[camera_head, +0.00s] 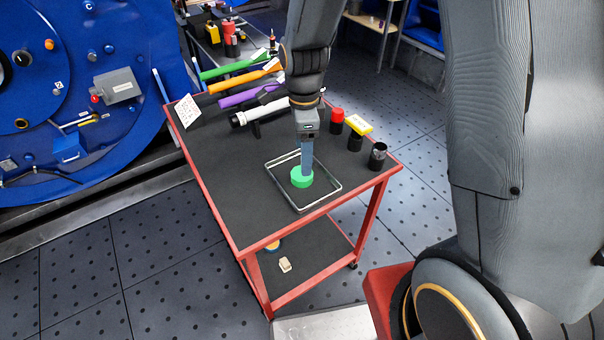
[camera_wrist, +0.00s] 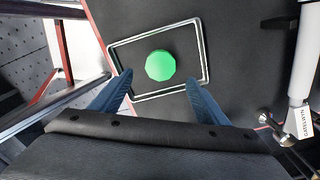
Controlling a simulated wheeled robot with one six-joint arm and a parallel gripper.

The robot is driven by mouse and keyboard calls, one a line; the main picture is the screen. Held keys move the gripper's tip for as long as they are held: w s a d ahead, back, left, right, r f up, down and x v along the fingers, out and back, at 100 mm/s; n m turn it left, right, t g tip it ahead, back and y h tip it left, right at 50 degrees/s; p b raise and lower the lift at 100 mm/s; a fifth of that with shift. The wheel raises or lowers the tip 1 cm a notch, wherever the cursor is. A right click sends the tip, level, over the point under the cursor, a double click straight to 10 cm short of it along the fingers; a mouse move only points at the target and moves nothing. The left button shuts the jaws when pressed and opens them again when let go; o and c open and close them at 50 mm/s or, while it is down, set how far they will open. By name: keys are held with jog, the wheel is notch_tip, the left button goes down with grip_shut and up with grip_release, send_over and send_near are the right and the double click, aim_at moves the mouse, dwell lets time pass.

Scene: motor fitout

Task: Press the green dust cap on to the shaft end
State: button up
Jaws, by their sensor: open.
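The green dust cap (camera_head: 301,178) lies inside a thin wire-like frame (camera_head: 335,192) on the dark top of a red cart. In the wrist view the cap (camera_wrist: 160,65) is a green disc inside the pale rectangular outline (camera_wrist: 204,50). My gripper (camera_head: 306,168) points down at the cap in the head view. In the wrist view its two blue fingers (camera_wrist: 158,95) are spread wide, with nothing between the tips, and the cap appears just beyond them. Touching or apart cannot be told. I cannot identify the shaft end for certain.
The red cart (camera_head: 223,228) carries green (camera_head: 222,71), orange (camera_head: 242,79), purple (camera_head: 245,96) and white (camera_head: 262,114) tubes. A red-topped cylinder (camera_head: 337,121), a yellow-topped one (camera_head: 357,130) and a black one (camera_head: 377,156) stand at right. Blue machinery (camera_head: 40,110) is at left. The cart's front left is clear.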

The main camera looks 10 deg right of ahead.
jog(key=shift+a+f+p, duration=0.15)
jog(key=shift+f+p, duration=0.85)
jog(key=shift+f, duration=2.3)
jog(key=c, duration=1.1)
jog(key=shift+r, duration=0.2)
notch_tip(320, 180, up, 10)
jog(key=b, duration=0.2)
jog(key=shift+f, duration=0.15)
jog(key=shift+s, duration=0.1)
